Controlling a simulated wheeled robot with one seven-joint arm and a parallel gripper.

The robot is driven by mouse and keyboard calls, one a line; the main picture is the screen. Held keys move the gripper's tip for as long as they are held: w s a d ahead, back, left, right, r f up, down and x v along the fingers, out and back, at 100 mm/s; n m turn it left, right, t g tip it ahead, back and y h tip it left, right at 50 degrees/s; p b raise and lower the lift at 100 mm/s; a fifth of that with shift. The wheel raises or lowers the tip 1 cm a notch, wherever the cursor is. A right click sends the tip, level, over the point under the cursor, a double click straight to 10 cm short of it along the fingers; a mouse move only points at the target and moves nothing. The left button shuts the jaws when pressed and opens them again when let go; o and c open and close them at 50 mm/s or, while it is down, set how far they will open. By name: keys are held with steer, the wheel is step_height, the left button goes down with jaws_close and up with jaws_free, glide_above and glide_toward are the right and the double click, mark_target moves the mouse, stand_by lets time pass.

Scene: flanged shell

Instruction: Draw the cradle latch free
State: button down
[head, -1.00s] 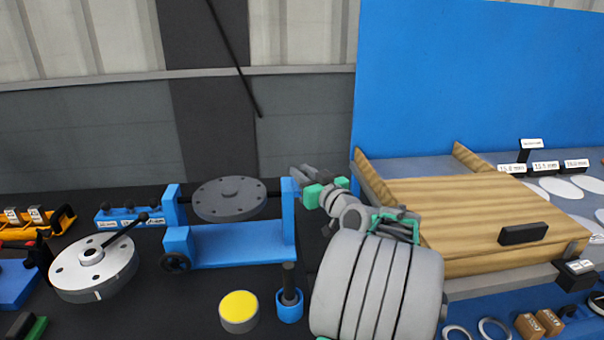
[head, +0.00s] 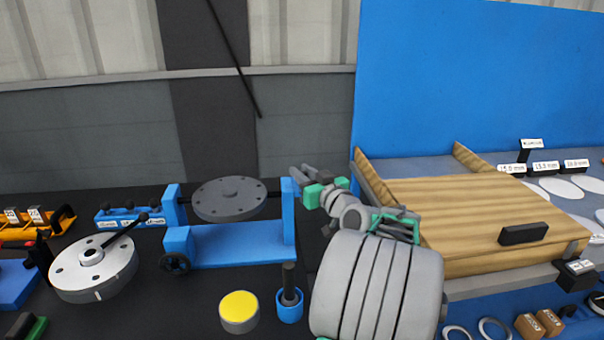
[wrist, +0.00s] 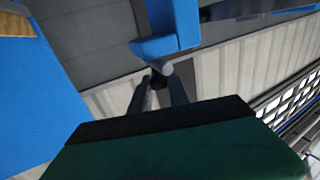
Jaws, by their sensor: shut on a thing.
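The blue cradle (head: 238,245) stands on the dark bench, with a grey flanged disc (head: 229,198) held between its two upright posts. My gripper (head: 298,173) is at the top of the cradle's right post (head: 290,215), coming in from the right. In the wrist view, the two fingers (wrist: 159,86) are shut on a small dark knob, the latch (wrist: 158,79), beside a pale round end at the blue post (wrist: 165,45). In the head view the latch is hidden behind my fingers. I cannot tell how far the latch sits in the post.
A silver flanged disc with a black handle (head: 93,270) lies left of the cradle. A yellow-topped cylinder (head: 239,312) and a blue cup with a dark pin (head: 290,304) stand in front. A wooden ramp box (head: 480,215) and a tall blue panel (head: 460,80) are to the right.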

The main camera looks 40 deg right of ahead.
mark_target(305, 171)
steer(key=shift+w+d+f+b, duration=0.1)
steer(key=shift+w+d+b, duration=0.25)
steer(key=shift+w, duration=0.25)
steer(key=shift+w+d+f+b, duration=0.1)
steer(key=shift+w+d+b, duration=0.25)
steer(key=shift+w, duration=0.2)
steer(key=shift+w+d+r, duration=0.2)
steer(key=shift+w, duration=0.05)
steer(key=shift+r, duration=0.15)
steer(key=c, duration=1.2)
jaws_free()
steer(key=shift+c, duration=0.2)
steer(key=v, duration=0.7)
steer(key=shift+s+b, duration=0.35)
steer(key=shift+b, duration=0.1)
